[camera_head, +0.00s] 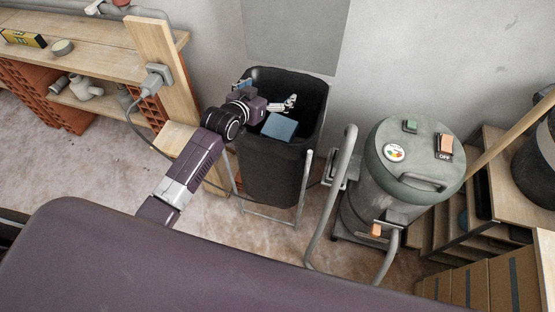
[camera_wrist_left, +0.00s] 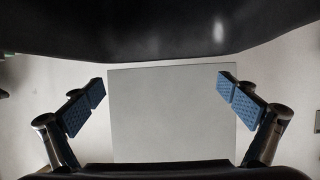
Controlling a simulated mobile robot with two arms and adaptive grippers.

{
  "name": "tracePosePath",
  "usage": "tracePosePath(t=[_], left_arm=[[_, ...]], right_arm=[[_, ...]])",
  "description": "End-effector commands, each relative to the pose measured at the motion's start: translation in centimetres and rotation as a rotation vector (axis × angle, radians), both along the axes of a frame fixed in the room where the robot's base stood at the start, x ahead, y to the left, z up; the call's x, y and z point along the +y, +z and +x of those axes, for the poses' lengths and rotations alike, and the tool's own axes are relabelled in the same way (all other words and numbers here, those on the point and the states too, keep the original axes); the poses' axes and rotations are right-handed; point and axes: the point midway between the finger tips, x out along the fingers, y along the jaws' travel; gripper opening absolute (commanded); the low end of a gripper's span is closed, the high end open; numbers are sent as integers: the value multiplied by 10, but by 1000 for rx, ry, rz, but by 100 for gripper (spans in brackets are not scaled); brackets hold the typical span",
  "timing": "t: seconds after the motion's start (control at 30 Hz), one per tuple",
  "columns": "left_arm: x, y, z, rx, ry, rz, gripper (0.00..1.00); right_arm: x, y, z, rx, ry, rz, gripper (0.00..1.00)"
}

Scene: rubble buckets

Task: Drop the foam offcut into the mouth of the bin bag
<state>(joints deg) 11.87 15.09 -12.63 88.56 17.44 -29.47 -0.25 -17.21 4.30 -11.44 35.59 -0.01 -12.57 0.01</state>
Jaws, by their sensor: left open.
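The black bin bag (camera_head: 275,170) hangs open in a metal stand against the wall. A flat blue-grey piece, which looks like the foam offcut (camera_head: 280,127), shows within the bag's mouth near its front rim; I cannot tell whether it rests on something or is falling. My left gripper (camera_head: 267,94) is over the mouth, behind the piece and apart from it. In the left wrist view its two blue-padded fingers (camera_wrist_left: 160,98) are spread wide with nothing between them. The dark bag (camera_wrist_left: 130,30) fills the top of that view. My right gripper is not in view.
A grey-green vacuum drum (camera_head: 385,190) with a bent tube stands right of the bag. A wooden bench (camera_head: 90,50) and an upright board (camera_head: 160,65) with a socket are on the left. Wooden steps (camera_head: 490,230) are at the right. A grey panel (camera_head: 295,35) is on the wall.

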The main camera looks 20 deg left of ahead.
Motion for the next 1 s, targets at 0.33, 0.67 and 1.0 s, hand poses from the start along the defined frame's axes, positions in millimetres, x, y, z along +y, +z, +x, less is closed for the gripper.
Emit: tracePosePath(t=[0.33,0.67,1.0], left_arm=[[5,8,-22,0,0,1,100],[17,32,-79,1,-1,2,100],[23,45,-108,1,0,1,100]], right_arm=[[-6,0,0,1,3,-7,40],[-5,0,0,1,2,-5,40],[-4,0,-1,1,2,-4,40]])
